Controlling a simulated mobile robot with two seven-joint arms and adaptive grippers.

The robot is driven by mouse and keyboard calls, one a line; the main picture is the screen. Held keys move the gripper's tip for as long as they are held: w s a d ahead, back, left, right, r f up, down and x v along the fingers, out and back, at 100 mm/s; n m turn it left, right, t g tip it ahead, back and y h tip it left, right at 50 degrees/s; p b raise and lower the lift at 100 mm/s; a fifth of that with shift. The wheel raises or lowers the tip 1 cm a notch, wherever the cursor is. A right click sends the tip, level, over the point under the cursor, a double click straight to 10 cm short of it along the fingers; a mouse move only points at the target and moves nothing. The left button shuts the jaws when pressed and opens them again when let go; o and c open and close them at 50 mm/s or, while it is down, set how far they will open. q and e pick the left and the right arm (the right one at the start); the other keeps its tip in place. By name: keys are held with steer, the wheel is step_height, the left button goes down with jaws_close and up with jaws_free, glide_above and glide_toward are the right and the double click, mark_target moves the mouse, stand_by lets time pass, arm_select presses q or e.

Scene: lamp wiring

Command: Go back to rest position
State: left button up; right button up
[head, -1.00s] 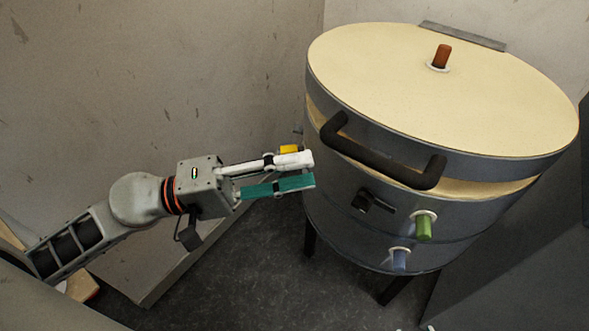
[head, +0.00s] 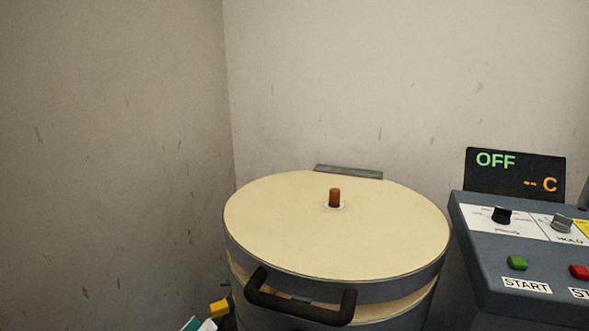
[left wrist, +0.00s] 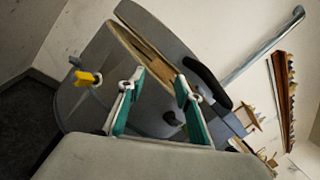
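My left gripper (head: 202,324) shows only as teal and white finger parts at the bottom edge of the head view. In the left wrist view, its two teal fingers (left wrist: 160,88) are spread apart with nothing between them, in front of the kiln. The round grey kiln (left wrist: 90,107) has a cream-topped lid (head: 300,225) with a black handle (head: 300,307) at its front. A cream gap or band shows between lid and body. An orange-brown plug (head: 334,197) stands on the lid. My right gripper is in neither view.
A yellow plug (head: 219,307) sticks out at the kiln's left side, close to my left fingers. A control box (head: 510,240) with a display (head: 515,174) reading OFF stands at the right. Bare walls (head: 110,130) close in behind and left.

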arm_select(q)
steer(key=s+f+n+g+y+p, duration=0.1)
steer(key=s+f+n+g+y, duration=0.1)
steer(key=s+f+n, duration=0.3)
steer(key=s+a+f+n+g+y+p, duration=0.1)
steer(key=s+f+n, duration=0.4)
steer(key=f+n, duration=0.6)
steer(key=s+f+n+g+y+p, duration=0.3)
steer(key=f+n, duration=0.5)
steer(key=n, duration=0.7)
steer(key=shift+s+a+g+y, duration=0.2)
steer(key=shift+s+g+y, duration=0.25)
steer(key=shift+s, duration=0.8)
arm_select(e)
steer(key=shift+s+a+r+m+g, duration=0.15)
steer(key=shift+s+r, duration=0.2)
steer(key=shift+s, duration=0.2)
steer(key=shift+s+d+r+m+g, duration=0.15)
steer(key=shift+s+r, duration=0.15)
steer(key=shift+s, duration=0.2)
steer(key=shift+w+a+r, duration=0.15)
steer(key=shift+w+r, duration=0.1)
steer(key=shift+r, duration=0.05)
